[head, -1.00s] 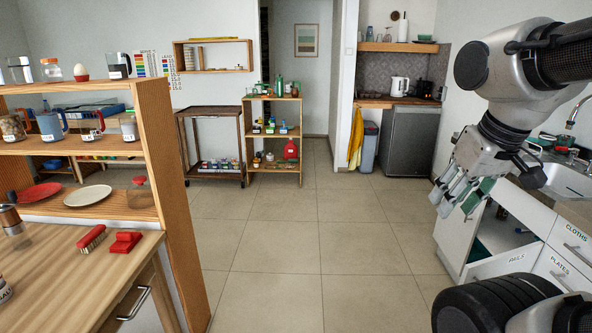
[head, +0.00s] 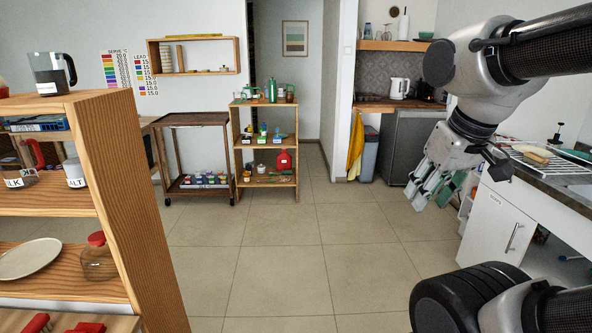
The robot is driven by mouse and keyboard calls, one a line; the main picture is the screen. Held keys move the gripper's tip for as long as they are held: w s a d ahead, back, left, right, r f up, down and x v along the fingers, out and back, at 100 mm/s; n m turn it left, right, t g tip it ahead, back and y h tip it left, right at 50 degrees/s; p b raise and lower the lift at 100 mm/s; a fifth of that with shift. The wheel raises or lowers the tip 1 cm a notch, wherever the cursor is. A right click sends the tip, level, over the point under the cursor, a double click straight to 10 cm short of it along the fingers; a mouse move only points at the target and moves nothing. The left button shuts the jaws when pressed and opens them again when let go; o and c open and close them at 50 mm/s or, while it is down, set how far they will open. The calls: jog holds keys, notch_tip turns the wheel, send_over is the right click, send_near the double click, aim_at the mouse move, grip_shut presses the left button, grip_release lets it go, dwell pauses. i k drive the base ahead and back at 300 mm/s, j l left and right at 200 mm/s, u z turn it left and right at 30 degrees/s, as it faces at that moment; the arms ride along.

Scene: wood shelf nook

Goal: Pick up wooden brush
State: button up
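I cannot make out a certain wooden brush. A tan, wood-coloured piece (head: 533,152) lies on a rack on the right counter, too small to tell whether it is a brush. A red-backed brush (head: 37,323) shows partly at the bottom left edge, beside a red object (head: 86,327). My gripper (head: 432,200) hangs in the air at the right, pointing down and to the left, well apart from both. Its fingers look spread, with a green patch beside them, and I see nothing clearly held.
A wooden shelf unit (head: 150,215) with a plate (head: 30,258) and a red-lidded jar (head: 98,258) stands close on the left. The white cabinet (head: 497,228) under the counter is on the right. The tiled floor (head: 285,265) between is clear.

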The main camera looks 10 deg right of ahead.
aim_at(534, 158)
jog(key=i+z, duration=0.2)
jog(key=i, duration=0.5)
jog(key=i+z, duration=0.25)
jog(key=i, duration=0.45)
jog(key=i+z, duration=0.75)
jog(key=i+j+z, duration=0.15)
jog(key=z, duration=0.25)
jog(key=i+l+z, duration=0.1)
jog(key=i+z, duration=0.15)
jog(key=z, duration=0.2)
jog(key=i+z, duration=0.25)
jog(key=z, duration=0.2)
jog(key=i+z, duration=0.4)
jog(key=i+j+z, duration=0.15)
jog(key=z, duration=0.3)
